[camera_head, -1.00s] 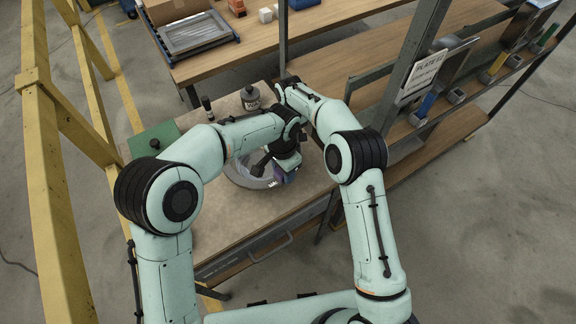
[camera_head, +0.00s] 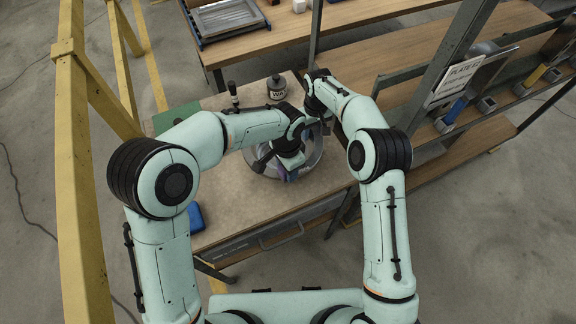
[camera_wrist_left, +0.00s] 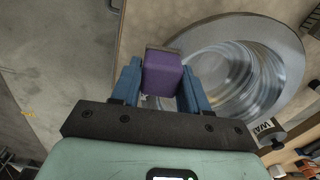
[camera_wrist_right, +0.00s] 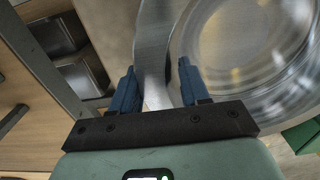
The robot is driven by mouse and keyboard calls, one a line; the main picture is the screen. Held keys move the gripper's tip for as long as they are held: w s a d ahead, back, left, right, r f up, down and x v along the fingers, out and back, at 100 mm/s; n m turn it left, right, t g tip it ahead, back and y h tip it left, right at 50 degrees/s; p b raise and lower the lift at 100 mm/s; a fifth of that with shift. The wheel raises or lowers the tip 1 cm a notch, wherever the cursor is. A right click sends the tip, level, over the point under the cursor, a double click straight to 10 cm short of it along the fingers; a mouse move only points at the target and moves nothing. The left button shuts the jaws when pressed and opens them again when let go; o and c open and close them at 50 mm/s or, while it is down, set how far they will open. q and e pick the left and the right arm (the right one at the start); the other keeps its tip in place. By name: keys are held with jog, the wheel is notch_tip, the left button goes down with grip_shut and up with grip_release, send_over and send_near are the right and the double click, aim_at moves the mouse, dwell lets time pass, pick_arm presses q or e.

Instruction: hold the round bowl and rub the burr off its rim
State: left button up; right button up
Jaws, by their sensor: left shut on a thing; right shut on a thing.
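The round bowl is shiny metal with a broad flat rim (camera_head: 315,158). It stands on the worktable, partly behind my arms. It also shows in the left wrist view (camera_wrist_left: 285,38) and the right wrist view (camera_wrist_right: 255,45). My left gripper (camera_wrist_left: 163,80) is shut on a purple block (camera_wrist_left: 161,72) with a brown face. The block is close to the near rim; I cannot tell whether it touches. My right gripper (camera_wrist_right: 158,88) is shut on the bowl's far right rim, which passes between its blue fingers. I cannot make out the burr.
A wax tin (camera_head: 276,87) and an upright black-handled tool (camera_head: 234,94) stand behind the bowl. A green mat (camera_head: 178,118) and a blue object (camera_head: 195,218) are on the left. A yellow railing (camera_head: 85,180) runs left.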

pick_arm(q)
jog(key=shift+r, duration=3)
pick_arm(e)
jog(key=shift+d+f, duration=0.1)
jog(key=shift+d, duration=0.15)
pick_arm(q)
jog(key=shift+r, duration=0.15)
jog(key=shift+r, duration=1.4)
pick_arm(e)
jog(key=o, duration=1)
pick_arm(q)
jog(key=shift+w, duration=0.1)
pick_arm(e)
jog(key=shift+o, duration=0.2)
jog(key=shift+w+a, duration=0.1)
